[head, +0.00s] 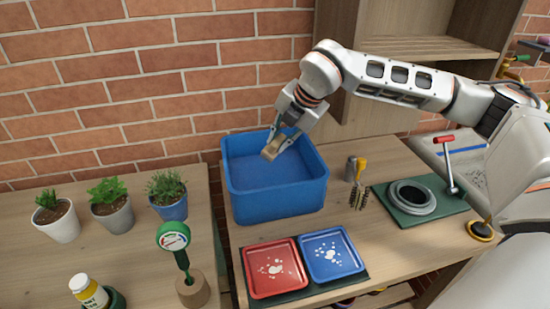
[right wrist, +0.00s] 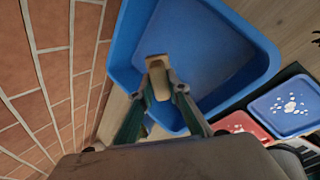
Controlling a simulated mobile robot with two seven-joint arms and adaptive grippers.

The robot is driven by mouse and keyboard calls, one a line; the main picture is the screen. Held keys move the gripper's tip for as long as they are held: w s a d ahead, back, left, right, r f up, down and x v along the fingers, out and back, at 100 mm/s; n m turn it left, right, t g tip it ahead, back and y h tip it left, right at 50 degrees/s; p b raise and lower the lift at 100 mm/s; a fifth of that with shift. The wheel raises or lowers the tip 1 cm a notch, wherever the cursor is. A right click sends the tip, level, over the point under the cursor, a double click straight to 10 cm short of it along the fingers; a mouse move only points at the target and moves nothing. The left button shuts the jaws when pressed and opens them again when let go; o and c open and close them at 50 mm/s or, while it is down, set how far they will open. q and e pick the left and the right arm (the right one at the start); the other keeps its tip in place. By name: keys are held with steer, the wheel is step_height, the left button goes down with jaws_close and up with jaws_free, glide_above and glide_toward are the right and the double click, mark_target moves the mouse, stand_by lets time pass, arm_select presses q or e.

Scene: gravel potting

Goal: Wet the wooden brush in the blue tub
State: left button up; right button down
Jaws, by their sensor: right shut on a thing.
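The blue tub (head: 275,200) stands on the wooden table against the brick wall. It also fills much of the right wrist view (right wrist: 262,50). My right gripper (head: 281,142) is over the tub, pointing down into its opening. It is shut on the wooden brush (head: 272,149), a small light-wood block between the fingertips. The brush also shows in the right wrist view (right wrist: 157,68), above the tub's blue inside. I cannot tell whether the brush touches the bottom or any water. My left gripper is not in view.
A red tray (head: 274,268) and a blue tray (head: 331,254) lie in front of the tub. A yellow-handled brush (head: 360,170) stands to its right, near a green mat with a grey ring (head: 412,197). Potted plants (head: 112,208) and a dial gauge (head: 173,240) are on the left.

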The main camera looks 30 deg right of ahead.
mark_target(279, 139)
steer(key=shift+r+p, duration=1.2)
steer(key=shift+r, duration=1.1)
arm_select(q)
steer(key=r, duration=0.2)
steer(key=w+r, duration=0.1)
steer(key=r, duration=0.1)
arm_select(e)
steer(key=shift+r, duration=0.3)
steer(key=shift+r, duration=0.1)
steer(key=shift+r+p, duration=1.25)
steer(key=shift+r, duration=0.7)
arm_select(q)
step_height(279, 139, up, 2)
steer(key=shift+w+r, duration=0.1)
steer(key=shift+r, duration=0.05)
arm_select(e)
steer(key=shift+f, duration=0.1)
